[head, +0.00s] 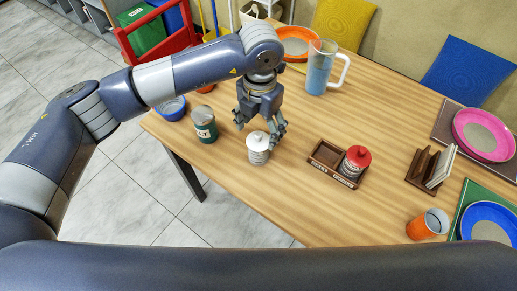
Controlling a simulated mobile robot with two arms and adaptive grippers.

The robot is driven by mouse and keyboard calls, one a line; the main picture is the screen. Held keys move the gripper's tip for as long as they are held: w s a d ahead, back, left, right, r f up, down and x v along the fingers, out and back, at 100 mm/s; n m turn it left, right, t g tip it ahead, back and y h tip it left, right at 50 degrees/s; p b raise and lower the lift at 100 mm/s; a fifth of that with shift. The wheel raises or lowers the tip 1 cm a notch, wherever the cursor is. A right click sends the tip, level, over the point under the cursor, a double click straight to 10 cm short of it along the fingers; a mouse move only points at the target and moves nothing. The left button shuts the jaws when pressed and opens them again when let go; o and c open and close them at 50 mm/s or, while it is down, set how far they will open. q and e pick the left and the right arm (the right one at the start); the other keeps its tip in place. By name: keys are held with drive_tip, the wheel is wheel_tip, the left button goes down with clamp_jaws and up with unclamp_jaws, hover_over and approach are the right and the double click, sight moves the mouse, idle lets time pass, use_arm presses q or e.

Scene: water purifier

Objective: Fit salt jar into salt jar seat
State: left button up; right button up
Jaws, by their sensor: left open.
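A pale jar with a white lid (258,150), likely the salt jar, stands upright on the table. My left gripper (261,126) is open just behind and above it, fingers pointing down. The picture does not show whether they touch it. A dark wooden caddy (323,162) stands to the right of the jar. Its left compartment looks empty, and a red-lidded jar (356,161) stands in its right one. The caddy's front labels are too small to read surely. My right gripper is not in view.
A wooden holder (424,165), an orange cup (428,224) and plates are right. The table between jar and caddy is clear.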

sight(258, 143)
use_arm(q)
wheel_tip(258, 143, down, 3)
drive_tip(key=shift+r, duration=0.1)
drive_tip(key=f, duration=0.1)
drive_tip(key=f+p, duration=0.1)
drive_tip(key=f, duration=0.1)
drive_tip(key=f+p, duration=0.1)
drive_tip(key=shift+w+a+f, duration=0.1)
drive_tip(key=shift+w+f, duration=0.05)
drive_tip(key=shift+w, duration=0.1)
drive_tip(key=shift+f, duration=0.4)
drive_tip(key=c, duration=1.2)
